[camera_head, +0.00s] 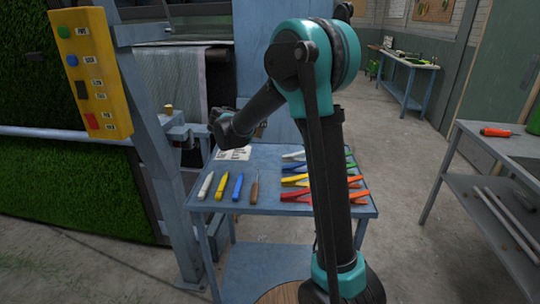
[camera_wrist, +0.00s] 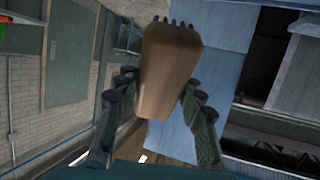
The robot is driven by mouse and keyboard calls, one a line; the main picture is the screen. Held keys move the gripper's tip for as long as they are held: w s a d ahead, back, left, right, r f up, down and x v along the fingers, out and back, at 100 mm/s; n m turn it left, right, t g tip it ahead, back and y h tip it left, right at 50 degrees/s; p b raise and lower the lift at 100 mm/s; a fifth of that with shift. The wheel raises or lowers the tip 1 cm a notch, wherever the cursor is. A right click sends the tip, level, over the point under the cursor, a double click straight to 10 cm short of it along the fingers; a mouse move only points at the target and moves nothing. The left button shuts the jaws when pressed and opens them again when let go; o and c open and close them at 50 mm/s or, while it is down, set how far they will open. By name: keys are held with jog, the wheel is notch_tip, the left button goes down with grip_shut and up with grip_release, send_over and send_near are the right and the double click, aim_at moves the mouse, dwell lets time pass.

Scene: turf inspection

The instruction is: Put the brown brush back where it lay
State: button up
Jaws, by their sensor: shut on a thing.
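The brown brush (camera_wrist: 168,72) fills the middle of the wrist view, with its brown block toward me and dark bristle tufts at its far end. My gripper (camera_wrist: 158,98) is shut on it, with a dark jointed finger on each side. In the head view my forearm reaches left past the back of the blue tool table (camera_head: 275,206), near the blue post. The gripper end there is small and dark, and I cannot clearly make out the brush in that view.
On the table lie a row of slim tools (camera_head: 220,188), several coloured plier-like tools (camera_head: 297,182) and a white paper (camera_head: 233,154). A blue post (camera_head: 165,170) with a yellow button panel (camera_head: 90,75) stands left. A grey bench (camera_head: 505,142) stands right; floor between is clear.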

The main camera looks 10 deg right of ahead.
jog(key=d+n+g+y, duration=0.1)
jog(key=y, duration=0.1)
jog(key=w+d+r+g+y, duration=0.1)
jog(key=d+g+y, duration=0.1)
jog(key=w+d+r+n+g+y, duration=0.1)
jog(key=shift+d+n+g+y, duration=0.15)
jog(key=shift+n+g+y, duration=0.15)
jog(key=shift+g+y, duration=0.1)
notch_tip(320, 180, up, 6)
jog(key=s+n+g+y, duration=0.1)
jog(key=n+g+y, duration=0.1)
jog(key=g, duration=0.1)
notch_tip(320, 180, down, 19)
jog(key=shift+s+d+f, duration=0.1)
jog(key=shift+s+f, duration=0.05)
jog(key=shift+f, duration=0.05)
jog(key=o, duration=1.1)
jog(key=shift+c, duration=0.2)
jog(key=v, duration=1.2)
